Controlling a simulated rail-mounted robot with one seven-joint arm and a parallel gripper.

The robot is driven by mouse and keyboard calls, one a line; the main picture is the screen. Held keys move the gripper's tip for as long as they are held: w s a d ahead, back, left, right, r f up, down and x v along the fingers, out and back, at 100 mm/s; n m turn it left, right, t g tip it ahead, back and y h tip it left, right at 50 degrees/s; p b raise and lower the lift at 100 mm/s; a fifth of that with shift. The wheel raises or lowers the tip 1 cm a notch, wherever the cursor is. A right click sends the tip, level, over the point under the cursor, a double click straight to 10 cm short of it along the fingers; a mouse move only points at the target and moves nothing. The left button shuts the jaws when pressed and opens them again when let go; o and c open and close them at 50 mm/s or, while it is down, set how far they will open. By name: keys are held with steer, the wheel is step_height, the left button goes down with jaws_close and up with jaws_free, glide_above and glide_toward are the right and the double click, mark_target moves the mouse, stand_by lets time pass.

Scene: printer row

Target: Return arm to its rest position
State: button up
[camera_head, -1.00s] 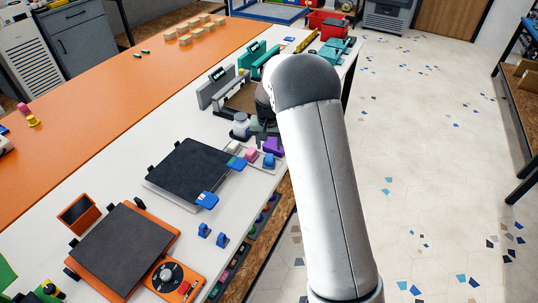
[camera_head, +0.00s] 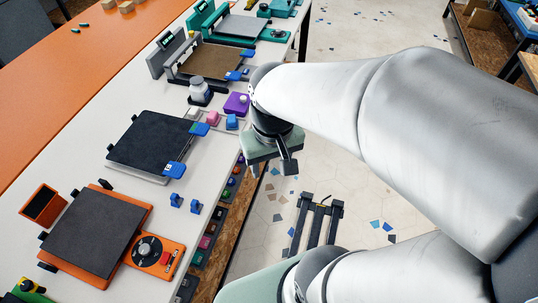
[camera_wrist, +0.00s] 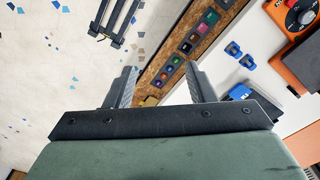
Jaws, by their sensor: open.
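My gripper (camera_head: 284,166) hangs at the table's right edge in the head view, over the aisle side, with its green-grey body above the dark fingers. In the wrist view my gripper (camera_wrist: 162,85) has its two fingers wide apart with nothing between them. The gap looks down on the table's edge and a lower shelf (camera_wrist: 185,50). My arm is bent, with its upper links filling the right side of the head view. No held object shows.
The white worktop (camera_head: 95,190) bears an orange printer (camera_head: 95,232), a dark print plate (camera_head: 152,143) and a white-capped jar (camera_head: 199,91). Small blue parts (camera_head: 186,203) and a purple block (camera_head: 236,104) lie near its right edge.

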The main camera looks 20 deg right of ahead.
steer(key=s, duration=0.1)
steer(key=s+f, duration=0.1)
steer(key=s, duration=0.1)
steer(key=shift+s, duration=0.1)
steer(key=shift+r, duration=0.1)
stand_by(1.3)
